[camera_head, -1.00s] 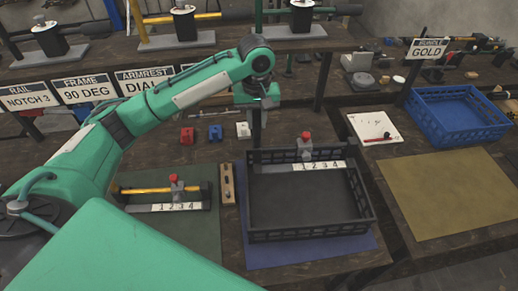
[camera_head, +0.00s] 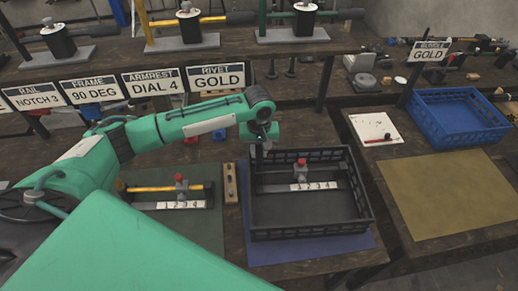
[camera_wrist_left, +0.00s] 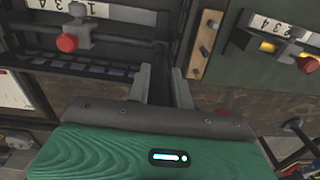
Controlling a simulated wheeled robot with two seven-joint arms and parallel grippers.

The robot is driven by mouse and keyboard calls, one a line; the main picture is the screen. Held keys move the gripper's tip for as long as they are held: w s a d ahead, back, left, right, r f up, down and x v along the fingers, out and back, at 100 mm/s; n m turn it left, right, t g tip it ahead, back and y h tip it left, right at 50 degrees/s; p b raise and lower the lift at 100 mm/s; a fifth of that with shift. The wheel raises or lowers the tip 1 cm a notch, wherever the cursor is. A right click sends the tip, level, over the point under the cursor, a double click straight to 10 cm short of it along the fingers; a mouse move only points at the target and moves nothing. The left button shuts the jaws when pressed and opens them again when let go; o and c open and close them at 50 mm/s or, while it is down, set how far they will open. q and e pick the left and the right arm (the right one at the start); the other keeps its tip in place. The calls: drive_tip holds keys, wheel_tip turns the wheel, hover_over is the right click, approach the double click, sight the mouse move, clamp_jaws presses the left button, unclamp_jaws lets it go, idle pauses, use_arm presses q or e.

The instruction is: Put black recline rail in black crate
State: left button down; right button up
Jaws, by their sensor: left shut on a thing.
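The black recline rail (camera_head: 275,188) is inside the black crate (camera_head: 308,232), towards its back. It has a red knob and a white 1 2 3 4 scale; part of it also shows in the left wrist view (camera_wrist_left: 108,38). The two fingers (camera_wrist_left: 163,85) show in the left wrist view, but the grip itself is hard to see. Whether the rail touches the crate floor I cannot tell. My right gripper is not in view.
A similar rail with a yellow bar (camera_head: 165,189) lies on the green mat to the left. A wooden strip (camera_head: 230,185) lies beside the crate. A blue crate (camera_head: 458,142) and a bare yellow mat (camera_head: 440,200) are at right.

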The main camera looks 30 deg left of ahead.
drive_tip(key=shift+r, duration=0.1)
use_arm(q)
drive_tip(key=c, duration=1.4)
unclamp_jaws()
drive_tip(key=shift+o, duration=0.7)
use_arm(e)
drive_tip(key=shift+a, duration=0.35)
use_arm(q)
wheel_tip(320, 180, up, 11)
drive_tip(key=b, duration=0.3)
drive_tip(key=shift+r, duration=0.6)
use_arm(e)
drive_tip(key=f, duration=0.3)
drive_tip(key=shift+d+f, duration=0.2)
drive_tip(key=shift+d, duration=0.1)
